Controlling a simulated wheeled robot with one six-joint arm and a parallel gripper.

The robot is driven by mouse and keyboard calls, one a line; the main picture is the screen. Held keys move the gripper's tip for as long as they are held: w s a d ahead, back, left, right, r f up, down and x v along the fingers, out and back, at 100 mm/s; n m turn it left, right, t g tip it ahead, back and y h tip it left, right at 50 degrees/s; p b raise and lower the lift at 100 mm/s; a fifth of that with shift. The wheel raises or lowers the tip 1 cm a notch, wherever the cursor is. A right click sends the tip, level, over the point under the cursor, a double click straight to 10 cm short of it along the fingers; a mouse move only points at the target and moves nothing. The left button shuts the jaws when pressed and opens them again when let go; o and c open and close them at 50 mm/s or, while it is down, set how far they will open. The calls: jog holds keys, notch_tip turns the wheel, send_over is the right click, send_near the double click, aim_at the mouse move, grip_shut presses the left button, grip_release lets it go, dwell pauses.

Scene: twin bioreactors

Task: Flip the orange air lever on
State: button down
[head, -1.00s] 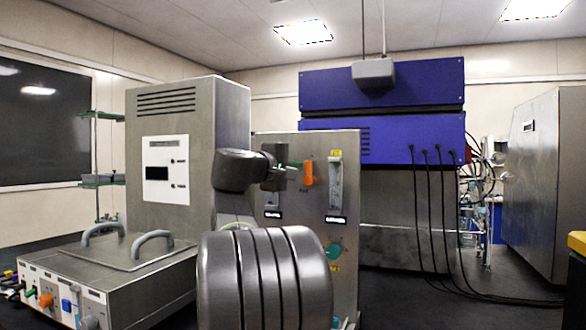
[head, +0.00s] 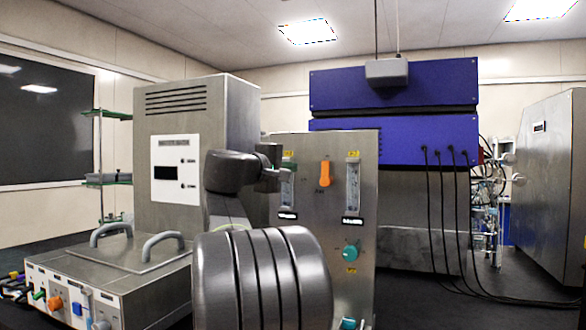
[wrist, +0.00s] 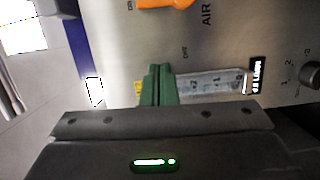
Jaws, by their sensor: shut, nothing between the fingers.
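The orange air lever (head: 325,174) is on the upper middle of the steel panel (head: 318,222), standing upright in the head view. In the wrist view the lever (wrist: 163,3) is cut by the top edge, beside the printed word AIR. Its narrow end points at a small label too small to read surely. My gripper (head: 287,172) is left of the lever, apart from it, in front of the left flow meter. In the wrist view its green fingertips (wrist: 158,84) are together and empty, over one end of that flow meter (wrist: 210,84).
A second flow meter (head: 352,187) is right of the lever, with a teal knob (head: 350,253) below. A steel cabinet (head: 235,130) stands left behind my arm. A blue-topped unit (head: 420,138) with hanging black cables is behind the panel. Open floor lies to the right.

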jog(key=v, duration=0.8)
jog(key=shift+s+d, duration=0.3)
jog(key=shift+d, duration=0.1)
jog(key=shift+r, duration=0.1)
